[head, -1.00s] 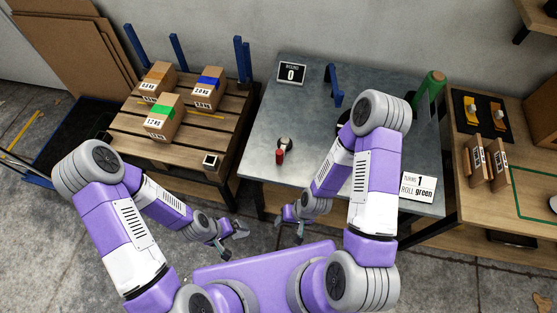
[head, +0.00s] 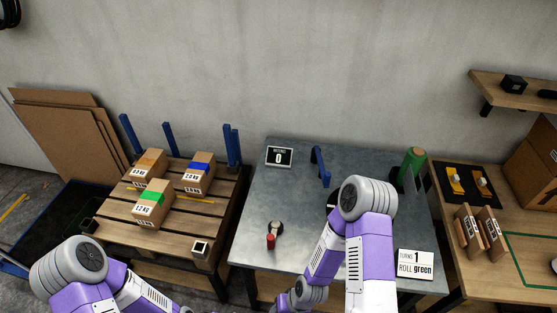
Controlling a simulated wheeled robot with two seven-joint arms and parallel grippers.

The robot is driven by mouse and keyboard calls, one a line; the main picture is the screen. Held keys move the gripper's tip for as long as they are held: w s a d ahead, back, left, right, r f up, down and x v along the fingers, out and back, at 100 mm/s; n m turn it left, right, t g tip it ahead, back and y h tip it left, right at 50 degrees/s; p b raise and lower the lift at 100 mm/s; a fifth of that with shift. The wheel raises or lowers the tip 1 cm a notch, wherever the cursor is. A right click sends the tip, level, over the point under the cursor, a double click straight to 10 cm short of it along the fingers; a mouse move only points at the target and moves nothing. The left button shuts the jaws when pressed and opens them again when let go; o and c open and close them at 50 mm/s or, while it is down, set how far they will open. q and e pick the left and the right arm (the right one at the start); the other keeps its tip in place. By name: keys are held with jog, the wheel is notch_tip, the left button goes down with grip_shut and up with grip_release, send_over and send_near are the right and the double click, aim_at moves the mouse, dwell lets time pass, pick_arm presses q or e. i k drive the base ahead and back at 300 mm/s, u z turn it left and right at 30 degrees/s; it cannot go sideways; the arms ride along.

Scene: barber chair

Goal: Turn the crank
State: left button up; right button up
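A small display (head: 279,156) reading 0 stands at the table's back left. A white card (head: 415,264) at the front right reads "TURNS 1, ROLL green". A green roll (head: 413,167) stands at the right rear. My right arm reaches over the table's right part, and its gripper is below the frame. My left arm is at the lower left, its gripper also out of frame. Nothing of mine touches the crank.
A wooden pallet (head: 125,217) at left carries several taped boxes. A blue upright bracket (head: 321,167) stands at the table's back. The table around the crank's left and rear is clear.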

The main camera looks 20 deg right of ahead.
aim_at(270, 238)
jog(key=z, duration=1.65)
jog(key=k, duration=0.85)
jog(key=u, duration=0.8)
jog(key=i, duration=0.95)
